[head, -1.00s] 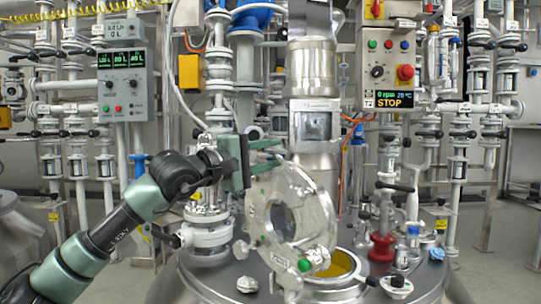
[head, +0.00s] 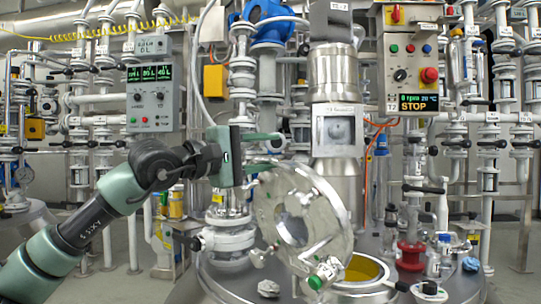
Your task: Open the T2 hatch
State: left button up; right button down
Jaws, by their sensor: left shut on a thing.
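The T2 hatch (head: 271,222), a round clear-and-metal lid with a central window, stands tilted up on its edge over the vessel top. Beside its lower right edge the round opening (head: 368,270) shows a yellow inside. My left gripper (head: 272,152) is at the upper left rim of the hatch, its two green fingers pointing right. It is shut on the hatch, though the exact contact is hard to see. The T2 control box (head: 411,60) hangs at the upper right, its display reading STOP. My right gripper is not in view.
The steel vessel top (head: 235,283) carries a crumpled grey-white lump (head: 268,288), a red fitting (head: 411,255) and small bottles and caps at right. A steel column (head: 336,190) rises behind the hatch. White pipes and valves fill the back.

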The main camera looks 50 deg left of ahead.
pick_arm(q)
jog(key=shift+s+r, duration=0.1)
jog(key=shift+s+f+b, duration=0.3)
jog(key=shift+s+b, duration=0.1)
jog(key=shift+b, duration=0.3)
jog(key=shift+s+a+f+b, duration=0.1)
jog(key=shift+s+f+b, duration=0.3)
jog(key=shift+s+b, duration=0.45)
jog(key=shift+s, duration=0.55)
jog(key=shift+s+a+f+p, duration=0.1)
jog(key=shift+s+f+p, duration=0.3)
jog(key=shift+s, duration=0.4)
jog(key=s+f, duration=0.1)
jog(key=s, duration=0.1)
jog(key=shift+s+a+f+b, duration=0.1)
jog(key=shift+s+f+b, duration=0.3)
